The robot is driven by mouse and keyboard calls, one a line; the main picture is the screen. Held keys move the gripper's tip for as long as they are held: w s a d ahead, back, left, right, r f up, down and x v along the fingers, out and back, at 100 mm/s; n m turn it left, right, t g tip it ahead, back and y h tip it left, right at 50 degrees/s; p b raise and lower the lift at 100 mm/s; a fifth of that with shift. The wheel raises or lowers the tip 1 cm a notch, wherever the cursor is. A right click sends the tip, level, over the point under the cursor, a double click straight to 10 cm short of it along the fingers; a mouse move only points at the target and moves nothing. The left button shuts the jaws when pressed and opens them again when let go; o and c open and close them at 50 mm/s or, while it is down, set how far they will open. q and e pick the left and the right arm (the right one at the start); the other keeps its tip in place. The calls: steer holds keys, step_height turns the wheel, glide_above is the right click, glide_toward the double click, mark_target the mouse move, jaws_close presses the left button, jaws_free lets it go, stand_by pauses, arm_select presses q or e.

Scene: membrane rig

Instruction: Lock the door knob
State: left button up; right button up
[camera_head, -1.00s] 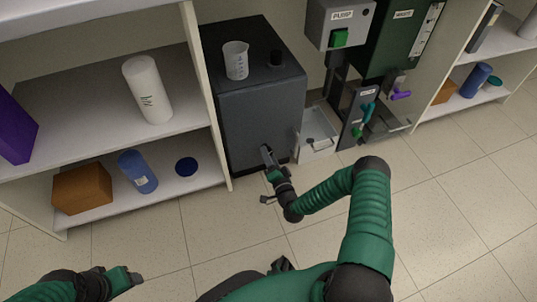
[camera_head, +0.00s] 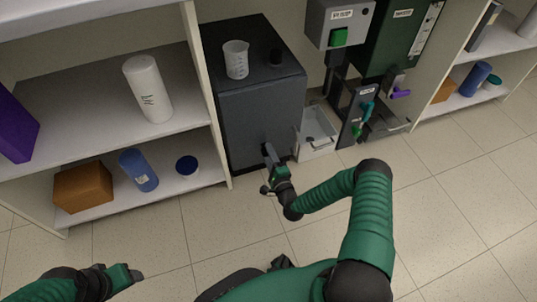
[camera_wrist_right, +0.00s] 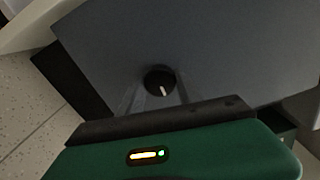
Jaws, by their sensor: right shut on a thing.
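The dark grey box (camera_head: 262,115) stands on the floor between the shelves and the wall units. A round black knob (camera_wrist_right: 160,80) with a white pointer mark sits on its front face in the right wrist view. The mark points downward, slightly right. My right gripper (camera_head: 267,150) is at the lower front of the box, shut on the knob, with its fingers on either side. In the head view my gripper hides the knob. My left gripper (camera_head: 136,276) is at the bottom left, away from the box. Its jaw gap is too small to make out.
A shelf (camera_head: 215,186) with a blue bottle (camera_head: 138,170) borders the left. Floor in front is clear.

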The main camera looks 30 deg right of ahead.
steer(key=shift+s+d+f, duration=0.1)
steer(key=shift+d+f, duration=0.1)
steer(key=shift+d, duration=0.05)
steer(key=o, duration=1.2)
steer(key=shift+o, duration=0.8)
steer(key=shift+a, duration=0.1)
steer(key=p+v, duration=0.7)
steer(key=v, duration=0.9)
steer(key=shift+s+a, duration=0.25)
steer(key=shift+s, duration=0.1)
